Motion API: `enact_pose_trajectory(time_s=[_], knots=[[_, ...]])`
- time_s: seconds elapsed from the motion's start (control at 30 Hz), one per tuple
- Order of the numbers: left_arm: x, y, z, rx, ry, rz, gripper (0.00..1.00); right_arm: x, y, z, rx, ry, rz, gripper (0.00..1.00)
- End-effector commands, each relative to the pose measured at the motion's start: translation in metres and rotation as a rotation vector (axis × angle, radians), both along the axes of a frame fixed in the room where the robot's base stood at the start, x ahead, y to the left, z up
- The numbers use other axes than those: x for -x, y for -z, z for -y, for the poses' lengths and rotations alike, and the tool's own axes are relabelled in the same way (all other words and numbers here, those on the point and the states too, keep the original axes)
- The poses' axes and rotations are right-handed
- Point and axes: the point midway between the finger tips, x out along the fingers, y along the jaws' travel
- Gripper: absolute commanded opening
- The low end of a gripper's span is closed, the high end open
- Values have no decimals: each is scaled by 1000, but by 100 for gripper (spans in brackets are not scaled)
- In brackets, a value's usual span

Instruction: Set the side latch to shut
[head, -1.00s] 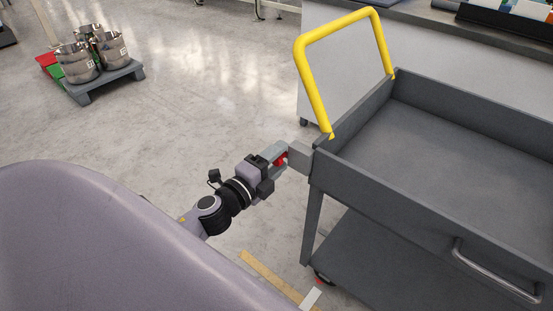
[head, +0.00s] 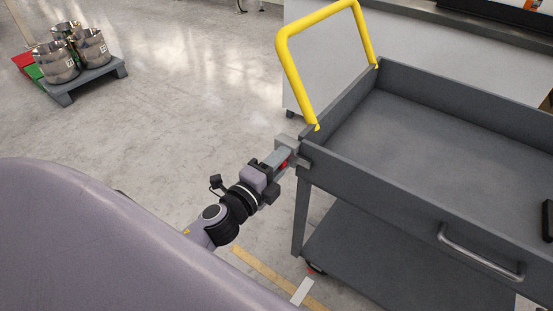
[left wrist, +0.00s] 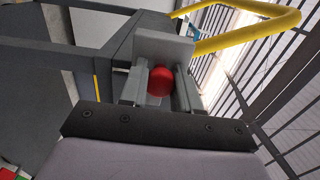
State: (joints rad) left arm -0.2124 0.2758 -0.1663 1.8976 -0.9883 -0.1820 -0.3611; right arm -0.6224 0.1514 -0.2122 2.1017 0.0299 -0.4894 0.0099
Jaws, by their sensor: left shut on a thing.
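The side latch is a grey block (head: 286,141) at the near left corner of the grey cart (head: 400,180), below the yellow handle. Its red knob (head: 284,165) shows partly between my left gripper's fingers (head: 281,158). In the left wrist view the round red knob (left wrist: 161,81) sits between the two grey fingers (left wrist: 160,92), in front of a pale grey latch plate (left wrist: 164,47). My left gripper is shut on the knob. The fingers hide part of the latch in the head view. My right gripper is not in view.
The yellow handle (head: 291,82) rises above the latch. A metal drawer pull (head: 480,254) is on the cart's side. A pallet (head: 92,79) with several metal pots stands on the floor at upper left. Open floor lies between it and the cart.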

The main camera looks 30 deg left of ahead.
Motion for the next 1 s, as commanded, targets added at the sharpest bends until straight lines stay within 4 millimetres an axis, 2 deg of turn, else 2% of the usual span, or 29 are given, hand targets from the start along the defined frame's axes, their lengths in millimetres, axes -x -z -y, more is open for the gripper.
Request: enact_pose_trajectory(time_s=[0.03, 0.1, 0.47, 1.0], knots=[[2, 1, 6, 6, 15, -1, 38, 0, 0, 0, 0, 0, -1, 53], [2, 1, 6, 6, 15, -1, 54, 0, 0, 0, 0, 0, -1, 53], [4, 1, 3, 5, 10, -1, 54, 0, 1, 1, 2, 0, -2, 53], [64, 2, 0, 7, 11, -3, 54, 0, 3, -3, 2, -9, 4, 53]])
